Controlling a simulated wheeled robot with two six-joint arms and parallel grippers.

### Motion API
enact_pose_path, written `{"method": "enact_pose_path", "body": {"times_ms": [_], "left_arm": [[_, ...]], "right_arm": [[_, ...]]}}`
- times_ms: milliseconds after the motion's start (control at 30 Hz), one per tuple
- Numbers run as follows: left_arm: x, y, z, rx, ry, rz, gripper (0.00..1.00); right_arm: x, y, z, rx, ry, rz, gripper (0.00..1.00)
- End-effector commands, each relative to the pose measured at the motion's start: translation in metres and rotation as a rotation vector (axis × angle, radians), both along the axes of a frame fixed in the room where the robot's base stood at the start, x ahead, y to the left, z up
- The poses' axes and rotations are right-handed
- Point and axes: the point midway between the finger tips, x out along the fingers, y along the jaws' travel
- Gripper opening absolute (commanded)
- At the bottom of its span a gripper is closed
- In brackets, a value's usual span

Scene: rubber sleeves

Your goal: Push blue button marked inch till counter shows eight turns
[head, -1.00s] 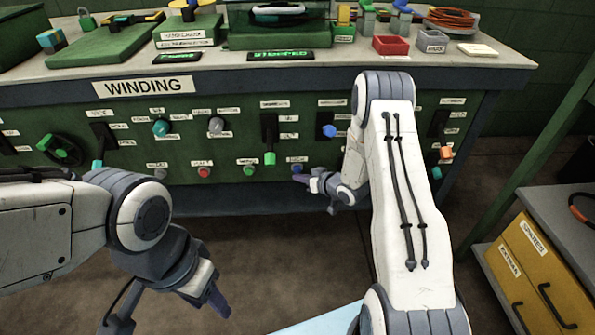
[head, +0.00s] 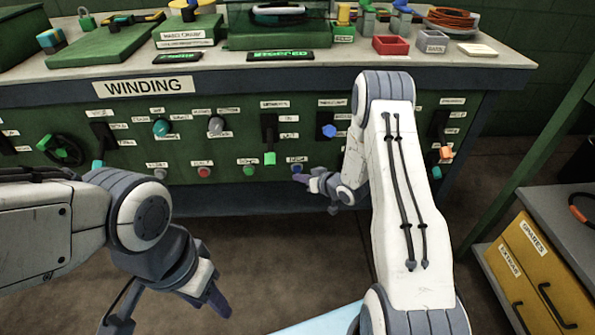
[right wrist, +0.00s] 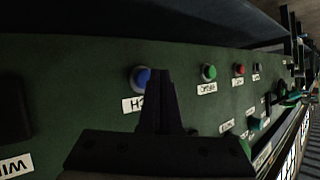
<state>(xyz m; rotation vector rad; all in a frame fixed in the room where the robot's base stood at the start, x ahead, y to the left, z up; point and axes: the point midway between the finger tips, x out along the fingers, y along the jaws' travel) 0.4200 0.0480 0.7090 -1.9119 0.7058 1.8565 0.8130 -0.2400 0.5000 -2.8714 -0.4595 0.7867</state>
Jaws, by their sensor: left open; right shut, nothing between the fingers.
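The blue button (head: 297,168) is in the lower row of the green panel, under a small label. In the right wrist view the blue button (right wrist: 140,77) shows with its label partly hidden behind my fingers. My right gripper (head: 299,179) is shut and empty, its tips just below and in front of the button. In the right wrist view the gripper (right wrist: 161,75) overlaps the button's right edge; I cannot tell whether it touches. A small green-lit display (head: 177,57) on the bench is too small to read. My left gripper (head: 222,305) is open, low and away from the panel.
A green button (head: 249,170) and a red button (head: 204,171) sit left of the blue one. A lit sign (head: 281,55) reads STOPPED. A yellow-drawer cabinet (head: 540,260) stands at right.

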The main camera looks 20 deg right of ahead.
Motion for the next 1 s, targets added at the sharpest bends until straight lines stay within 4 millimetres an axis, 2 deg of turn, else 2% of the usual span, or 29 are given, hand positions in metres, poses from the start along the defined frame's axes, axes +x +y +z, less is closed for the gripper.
{"method": "enact_pose_path", "body": {"times_ms": [1000], "left_arm": [[0.000,0.000,0.002,0.000,0.000,0.000,0.47]], "right_arm": [[0.011,-0.003,0.000,0.000,0.000,0.000,0.00]]}}
